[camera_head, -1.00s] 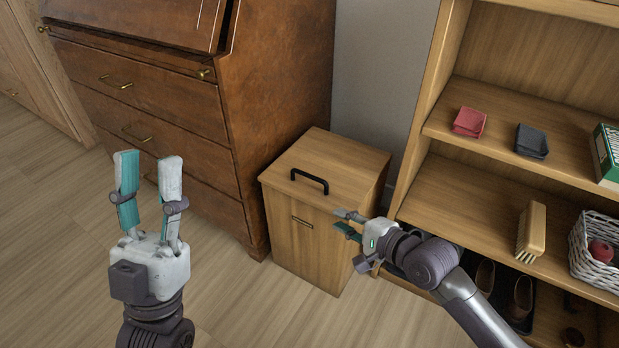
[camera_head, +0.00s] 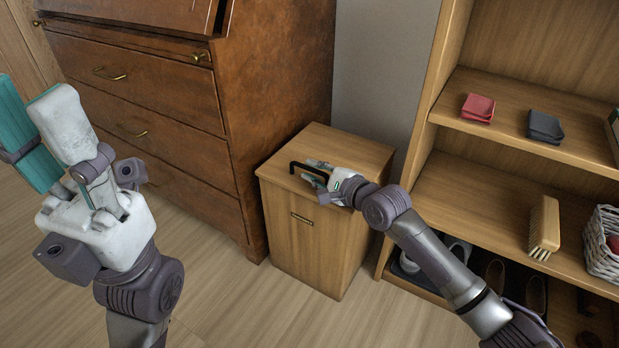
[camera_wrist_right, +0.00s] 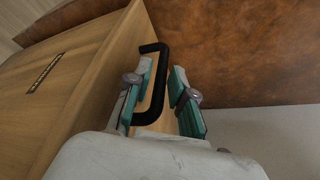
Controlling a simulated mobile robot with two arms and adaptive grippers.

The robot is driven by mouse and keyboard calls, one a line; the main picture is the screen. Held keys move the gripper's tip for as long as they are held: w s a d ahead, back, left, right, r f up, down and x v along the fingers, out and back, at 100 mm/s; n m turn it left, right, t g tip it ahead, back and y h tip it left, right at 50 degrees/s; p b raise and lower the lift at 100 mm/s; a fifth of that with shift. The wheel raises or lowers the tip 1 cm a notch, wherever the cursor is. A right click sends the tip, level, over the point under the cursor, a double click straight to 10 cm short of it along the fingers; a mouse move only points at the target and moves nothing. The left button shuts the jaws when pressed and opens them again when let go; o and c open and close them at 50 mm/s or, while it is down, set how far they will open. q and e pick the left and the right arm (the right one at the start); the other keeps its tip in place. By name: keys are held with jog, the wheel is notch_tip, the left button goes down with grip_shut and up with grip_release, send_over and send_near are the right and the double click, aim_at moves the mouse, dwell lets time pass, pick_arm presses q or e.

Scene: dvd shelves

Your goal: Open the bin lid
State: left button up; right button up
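The wooden bin (camera_head: 305,250) stands on the floor between the dark cabinet and the shelf, its lid (camera_head: 345,148) closed. A black handle (camera_head: 308,170) is fixed on the lid's top. My right gripper (camera_head: 312,172) is at the handle. In the right wrist view the handle (camera_wrist_right: 157,85) lies between the fingers of my right gripper (camera_wrist_right: 163,88), which stand apart with a gap visible on the right side. My left gripper (camera_head: 28,100) is raised at the left, its fingers apart and empty, away from the bin.
A dark wooden cabinet (camera_head: 190,150) stands close on the bin's left. An open shelf (camera_head: 470,210) with red and dark folded cloths, a brush (camera_head: 544,226) and a white basket (camera_head: 604,245) is on the right. Floor in front of the bin is clear.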

jog(key=shift+x, duration=0.9)
jog(key=shift+c, duration=0.4)
grip_shut()
